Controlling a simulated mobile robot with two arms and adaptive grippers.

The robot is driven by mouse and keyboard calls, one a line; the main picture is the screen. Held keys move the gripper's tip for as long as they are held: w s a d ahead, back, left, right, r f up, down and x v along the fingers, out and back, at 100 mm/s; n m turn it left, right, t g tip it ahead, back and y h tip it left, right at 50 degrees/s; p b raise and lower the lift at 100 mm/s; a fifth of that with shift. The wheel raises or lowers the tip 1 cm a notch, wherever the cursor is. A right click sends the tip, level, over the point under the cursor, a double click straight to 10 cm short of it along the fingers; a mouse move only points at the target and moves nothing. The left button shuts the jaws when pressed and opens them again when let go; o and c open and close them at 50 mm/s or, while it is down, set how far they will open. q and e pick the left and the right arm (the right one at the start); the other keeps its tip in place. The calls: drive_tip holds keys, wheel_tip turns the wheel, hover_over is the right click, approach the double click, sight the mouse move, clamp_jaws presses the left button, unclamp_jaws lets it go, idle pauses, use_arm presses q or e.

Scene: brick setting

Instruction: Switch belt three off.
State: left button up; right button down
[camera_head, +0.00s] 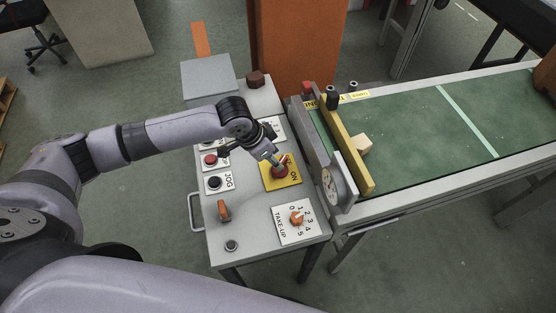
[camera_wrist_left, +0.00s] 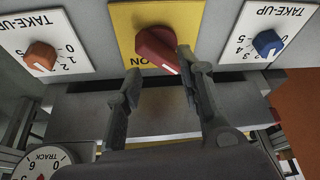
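A red rotary knob (camera_head: 281,170) sits on a yellow plate (camera_head: 285,184) marked ON, on the grey control console (camera_head: 255,222). In the left wrist view the red knob (camera_wrist_left: 157,48) has a white pointer line aimed toward the lower right. My left gripper (camera_head: 268,158) is over the knob; in the left wrist view its open fingers (camera_wrist_left: 158,72) are either side of the knob's near end. I cannot tell whether they touch it. My right gripper is not in view.
An orange take-up knob (camera_head: 297,217) and an orange handle (camera_head: 223,210) are on the console, and a blue take-up knob (camera_wrist_left: 267,44) shows in the wrist view. A dial (camera_head: 333,187) and the green belt (camera_head: 430,125), bearing a small tan block (camera_head: 361,144), stand to the right.

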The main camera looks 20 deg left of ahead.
use_arm(q)
drive_tip(key=x, duration=0.2)
drive_tip(key=shift+w+d+f, duration=0.1)
drive_tip(key=shift+f, duration=0.2)
drive_tip(key=shift+w+d+f, duration=0.1)
drive_tip(key=shift+f, duration=0.6)
drive_tip(key=shift+o, duration=0.6)
drive_tip(key=shift+s+d+f, duration=0.1)
drive_tip(key=shift+s, duration=0.2)
drive_tip(key=c, duration=0.7)
drive_tip(key=shift+d, duration=0.1)
drive_tip(key=shift+c, duration=1.2)
clamp_jaws()
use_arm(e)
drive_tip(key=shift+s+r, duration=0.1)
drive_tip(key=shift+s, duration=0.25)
use_arm(q)
drive_tip(key=shift+w, duration=0.25)
